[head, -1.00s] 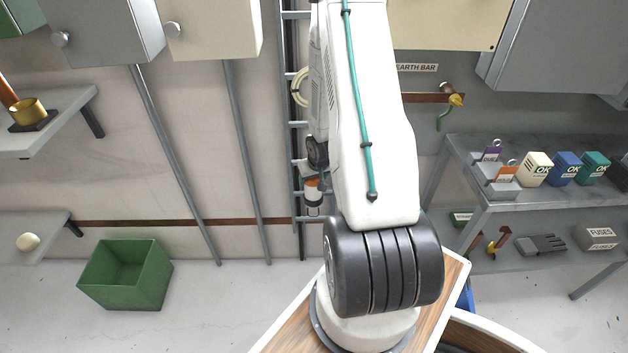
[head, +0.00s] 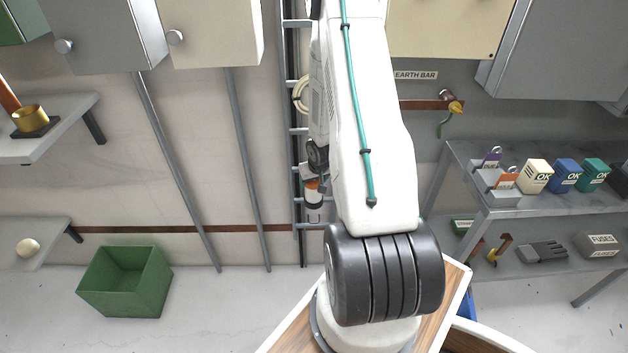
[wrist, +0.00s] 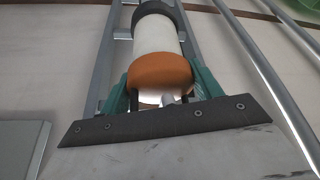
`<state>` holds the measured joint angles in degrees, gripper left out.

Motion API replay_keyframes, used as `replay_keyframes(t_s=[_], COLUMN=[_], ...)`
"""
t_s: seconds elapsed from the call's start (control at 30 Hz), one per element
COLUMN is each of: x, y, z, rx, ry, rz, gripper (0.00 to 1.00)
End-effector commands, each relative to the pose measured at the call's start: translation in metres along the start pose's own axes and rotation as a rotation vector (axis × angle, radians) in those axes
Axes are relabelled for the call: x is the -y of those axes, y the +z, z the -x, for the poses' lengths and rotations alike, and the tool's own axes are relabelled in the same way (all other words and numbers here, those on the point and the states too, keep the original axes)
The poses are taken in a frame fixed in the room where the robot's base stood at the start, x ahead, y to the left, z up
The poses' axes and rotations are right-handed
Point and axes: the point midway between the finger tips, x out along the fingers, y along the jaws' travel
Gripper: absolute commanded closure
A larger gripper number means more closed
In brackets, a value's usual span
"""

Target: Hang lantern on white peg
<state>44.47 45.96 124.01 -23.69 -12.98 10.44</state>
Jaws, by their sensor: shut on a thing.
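The lantern shows in the wrist view as a white cylinder (wrist: 155,36) with an orange band and a dark end. The teal fingers of my gripper (wrist: 158,88) are on both sides of its orange part, shut on it. In the head view the lantern (head: 313,197) is small, beside my arm and in front of the ladder, with its dark end down. My fingers are mostly hidden there. I cannot make out a white peg in either view.
A grey ladder (head: 301,128) stands behind the lantern, with a cream coil (head: 299,92) on it. Conduits (head: 246,165) run down the wall to its left. A green bin (head: 124,282) is on the floor. Shelves (head: 510,205) with boxes and tools are at right.

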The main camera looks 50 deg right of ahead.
Motion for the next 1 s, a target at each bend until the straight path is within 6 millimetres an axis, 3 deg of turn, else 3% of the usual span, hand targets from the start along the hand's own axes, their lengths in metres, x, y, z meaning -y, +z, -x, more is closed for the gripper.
replay_keyframes(t_s=[0.3, 0.33, 0.4, 0.43, 0.77, 1.0], x=[0.000, 0.000, 0.000, 0.000, -0.001, -0.001], y=[0.000, 0.000, 0.000, 0.000, 0.000, -0.001], z=[-0.001, -0.001, -0.001, -0.001, 0.003, 0.039], rx=[0.000, 0.000, 0.000, 0.000, 0.000, -0.002], ry=[0.000, 0.000, 0.000, 0.000, 0.000, 0.001], rz=[-0.001, -0.001, -0.001, -0.001, -0.001, 0.000], gripper=[0.88, 0.33, 0.14, 0.11, 0.11, 0.11])
